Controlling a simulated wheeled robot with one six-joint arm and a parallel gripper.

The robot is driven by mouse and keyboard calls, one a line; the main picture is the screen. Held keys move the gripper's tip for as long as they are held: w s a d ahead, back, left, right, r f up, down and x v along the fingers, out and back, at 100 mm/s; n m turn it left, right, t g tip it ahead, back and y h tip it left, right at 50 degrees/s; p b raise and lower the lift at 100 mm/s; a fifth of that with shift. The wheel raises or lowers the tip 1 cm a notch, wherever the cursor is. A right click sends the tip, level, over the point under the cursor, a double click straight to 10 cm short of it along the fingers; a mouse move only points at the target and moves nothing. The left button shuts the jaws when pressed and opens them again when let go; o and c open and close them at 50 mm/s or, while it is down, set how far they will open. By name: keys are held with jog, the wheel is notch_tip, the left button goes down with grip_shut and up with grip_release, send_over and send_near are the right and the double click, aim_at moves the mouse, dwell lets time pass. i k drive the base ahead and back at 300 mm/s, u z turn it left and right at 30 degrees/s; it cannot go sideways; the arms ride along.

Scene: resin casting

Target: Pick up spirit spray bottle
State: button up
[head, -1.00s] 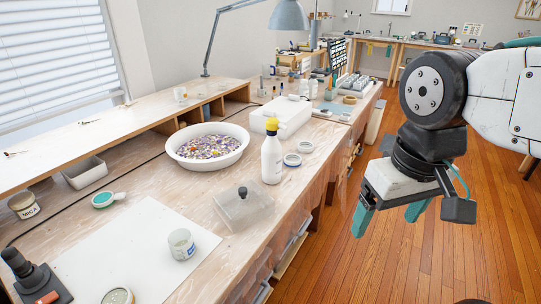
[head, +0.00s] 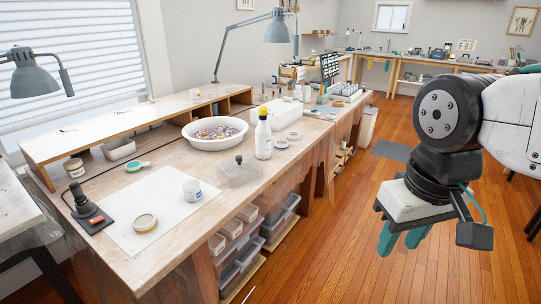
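The spirit spray bottle appears to be the white bottle with a yellow top (head: 263,135), though I cannot read a label. It stands upright on the wooden workbench (head: 165,240), near its right edge. My gripper (head: 402,241) hangs over the floor to the right of the bench, well apart from the bottle. Its two green fingers point down, with a gap between them, and nothing shows between them.
Close to the bottle are a white basin of coloured pieces (head: 187,133), a clear box with a dark knob (head: 240,173) and round lids (head: 281,144). A white cup (head: 192,190) stands nearer. The floor (head: 350,230) right of the bench is clear.

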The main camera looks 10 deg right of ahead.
aim_at(263, 131)
jog(key=z, duration=1.3)
jog(key=i, duration=1.5)
jog(key=u, duration=0.7)
jog(key=i, duration=0.6)
jog(key=u, duration=0.9)
jog(key=i, duration=0.55)
